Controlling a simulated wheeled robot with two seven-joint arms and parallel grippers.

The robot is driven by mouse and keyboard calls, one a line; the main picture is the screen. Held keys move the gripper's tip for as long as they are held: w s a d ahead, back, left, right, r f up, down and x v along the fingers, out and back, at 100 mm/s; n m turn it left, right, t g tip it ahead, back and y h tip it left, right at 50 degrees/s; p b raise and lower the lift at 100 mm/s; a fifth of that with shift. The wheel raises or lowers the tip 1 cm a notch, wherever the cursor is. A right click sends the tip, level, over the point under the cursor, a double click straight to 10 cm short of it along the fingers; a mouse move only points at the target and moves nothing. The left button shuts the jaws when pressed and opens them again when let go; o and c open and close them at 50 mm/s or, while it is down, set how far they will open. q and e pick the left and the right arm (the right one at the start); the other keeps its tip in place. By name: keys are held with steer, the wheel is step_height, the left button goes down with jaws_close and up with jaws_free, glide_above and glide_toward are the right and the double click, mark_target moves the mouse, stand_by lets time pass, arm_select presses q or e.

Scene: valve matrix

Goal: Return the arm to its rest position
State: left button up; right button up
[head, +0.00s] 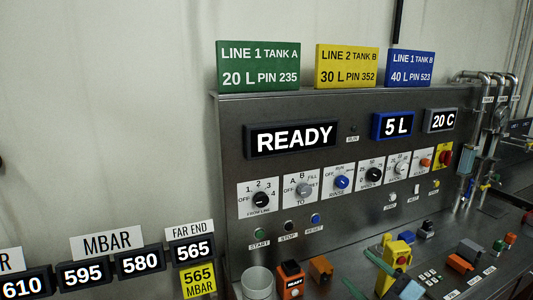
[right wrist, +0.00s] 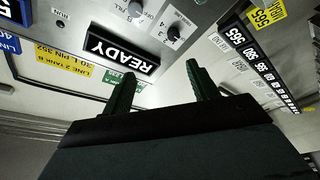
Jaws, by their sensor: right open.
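My right gripper (head: 356,266) is at the bottom of the head view, low in front of the console and over its lower shelf. Its two green fingers are spread apart with nothing between them. In the right wrist view the gripper (right wrist: 160,70) also shows open and empty, with the console's READY display (right wrist: 120,52) behind the fingers, seen tilted over. My right arm beyond the gripper is mostly out of the head view. My left gripper is in neither view.
The grey console (head: 230,150) carries a READY display (head: 292,138), knobs and buttons. On its shelf stand a white cup (head: 257,284), an orange device (head: 291,282), a yellow block (head: 397,253) and several small parts. Pipes (head: 488,125) rise at the right. The wall at left is bare above the MBAR displays (head: 82,275).

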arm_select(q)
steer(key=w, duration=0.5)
arm_select(e)
steer(key=s+f+m+g+h, duration=0.4)
steer(key=s+f+m+h, duration=0.45)
steer(key=f+m, duration=0.2)
steer(key=s+d+f+m+g+h, duration=0.1)
steer(key=s+f+m+g, duration=0.3)
steer(key=s, duration=0.6)
steer(key=s+f+m+g+h, duration=0.15)
steer(key=s+g, duration=0.35)
steer(key=s, duration=0.5)
step_height(320, 180, down, 29)
steer(key=n+g+b, duration=0.1)
steer(key=b, duration=0.3)
arm_select(q)
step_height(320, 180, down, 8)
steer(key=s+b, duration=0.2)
steer(key=b, duration=0.1)
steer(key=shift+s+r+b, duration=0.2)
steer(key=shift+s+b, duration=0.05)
steer(key=shift+b, duration=0.05)
arm_select(e)
steer(key=s+d+f+g, duration=0.1)
steer(key=s+d+f, duration=0.2)
steer(key=s+f, duration=1.4)
steer(key=shift+f+n, duration=0.3)
steer(key=shift+f, duration=0.4)
steer(key=shift+s, duration=0.1)
